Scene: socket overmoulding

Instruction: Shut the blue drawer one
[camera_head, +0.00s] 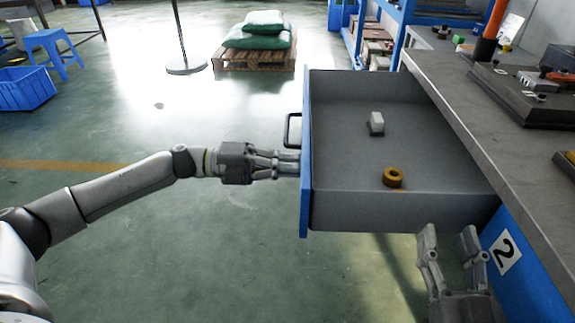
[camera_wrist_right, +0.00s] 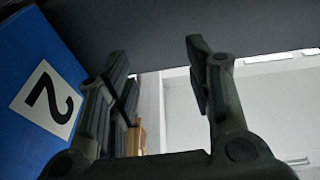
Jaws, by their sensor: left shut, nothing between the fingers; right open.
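The drawer (camera_head: 405,212) is pulled out from under the workbench, with a blue front panel (camera_head: 305,215) facing left and a grey inside. A black handle (camera_head: 289,130) sticks out from the front panel. A white block (camera_head: 376,120) and a brown ring (camera_head: 393,177) lie in the drawer. My left gripper (camera_head: 298,163) is shut and empty, its fingertips at the outer face of the front panel, just below the handle; I cannot tell if they touch. My right gripper (camera_head: 450,232) is open and empty near the drawer's near side; it also shows in the right wrist view (camera_wrist_right: 160,50).
The grey workbench top (camera_head: 455,105) overhangs the drawer on the right and carries tooling. A blue panel marked 2 (camera_head: 515,275) is beside my right gripper; it also shows in the right wrist view (camera_wrist_right: 30,60). A pallet (camera_head: 253,60) with sacks stands far back.

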